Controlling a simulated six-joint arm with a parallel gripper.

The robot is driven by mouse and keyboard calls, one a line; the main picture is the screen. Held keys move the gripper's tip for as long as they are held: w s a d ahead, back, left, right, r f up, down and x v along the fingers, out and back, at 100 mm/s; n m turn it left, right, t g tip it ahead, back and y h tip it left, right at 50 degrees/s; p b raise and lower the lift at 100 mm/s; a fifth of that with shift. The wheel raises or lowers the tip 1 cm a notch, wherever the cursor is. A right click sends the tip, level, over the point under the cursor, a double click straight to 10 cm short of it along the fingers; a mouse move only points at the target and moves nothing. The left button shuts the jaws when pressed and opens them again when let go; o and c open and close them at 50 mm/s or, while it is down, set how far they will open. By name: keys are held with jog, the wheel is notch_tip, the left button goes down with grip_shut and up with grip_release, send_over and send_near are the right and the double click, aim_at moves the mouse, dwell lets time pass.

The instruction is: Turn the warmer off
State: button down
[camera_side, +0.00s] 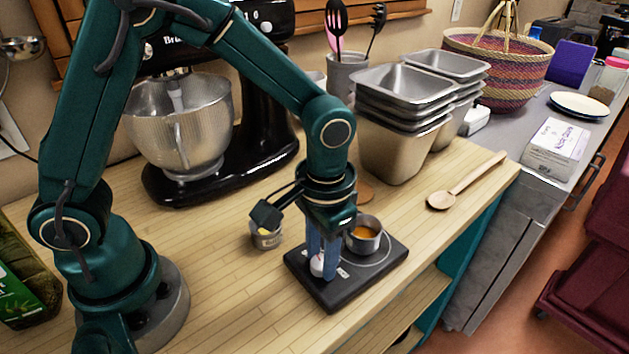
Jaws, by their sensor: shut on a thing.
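The warmer (334,294) is a flat black plate on the wooden counter, with a pale ring marked on its right part. A small metal pot (363,248) with orange contents stands on that ring. My gripper (320,266) points straight down over the left part of the warmer. Its blue fingers are shut on a small white knob (317,266) there. The fingers hide most of the knob, and I cannot tell its setting.
A black stand mixer (270,150) with a steel bowl (180,130) is behind. Stacked steel pans (400,130) and a wooden spoon (465,181) are to the right.

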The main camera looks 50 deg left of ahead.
jog(key=shift+n, duration=1)
jog(key=shift+w, duration=0.1)
jog(key=c, duration=0.5)
grip_release()
jog(key=shift+d+r, duration=0.1)
jog(key=shift+r, duration=2.5)
